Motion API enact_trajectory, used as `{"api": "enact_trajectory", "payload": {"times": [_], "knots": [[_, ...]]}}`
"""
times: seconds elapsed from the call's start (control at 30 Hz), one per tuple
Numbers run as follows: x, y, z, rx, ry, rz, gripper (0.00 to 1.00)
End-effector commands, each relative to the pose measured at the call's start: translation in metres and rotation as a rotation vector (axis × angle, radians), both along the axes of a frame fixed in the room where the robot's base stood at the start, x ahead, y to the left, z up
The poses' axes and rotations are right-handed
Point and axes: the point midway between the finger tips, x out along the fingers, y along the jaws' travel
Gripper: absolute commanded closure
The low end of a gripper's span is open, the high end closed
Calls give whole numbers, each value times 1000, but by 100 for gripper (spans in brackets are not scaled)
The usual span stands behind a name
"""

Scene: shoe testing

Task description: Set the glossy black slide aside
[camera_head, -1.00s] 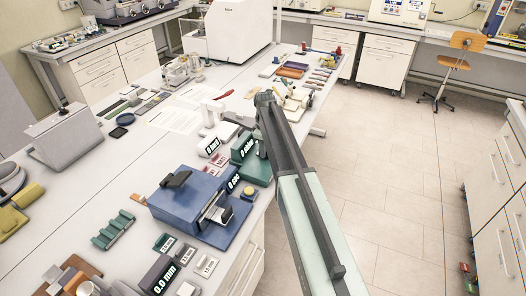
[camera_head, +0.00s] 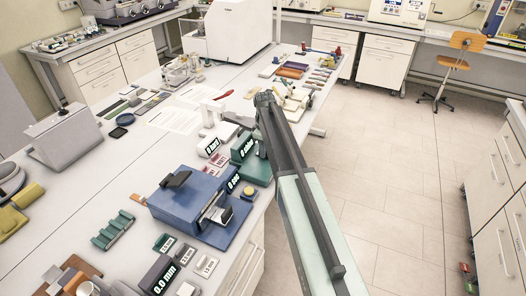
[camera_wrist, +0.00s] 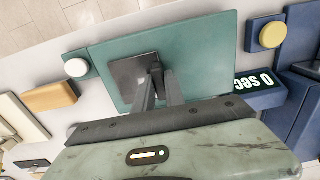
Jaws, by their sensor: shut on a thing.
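The glossy black slide (camera_wrist: 127,77) shows in the wrist view as a dark, shiny square plate at my fingertips. My gripper (camera_wrist: 155,68) is shut on its right side. The slide is over the green plate (camera_wrist: 205,50) of a tester; whether it touches the plate I cannot tell.
A green tester display (camera_head: 243,148) and a blue tester (camera_head: 187,197) stand close by. A display reading 0 sec (camera_wrist: 262,82) and a yellow button (camera_wrist: 272,35) lie right of the plate. A tan block (camera_wrist: 50,97) lies left. Open floor (camera_head: 385,160) is to the right.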

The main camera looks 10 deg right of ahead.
Motion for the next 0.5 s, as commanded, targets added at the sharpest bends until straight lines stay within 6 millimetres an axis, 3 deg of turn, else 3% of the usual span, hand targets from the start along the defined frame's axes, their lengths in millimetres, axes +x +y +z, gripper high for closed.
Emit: {"api": "enact_trajectory", "payload": {"times": [0.27, 0.5], "knots": [[-2, 2, 1, -2, -7, 0, 100], [-42, 29, 0, 0, -5, 2, 100]]}}
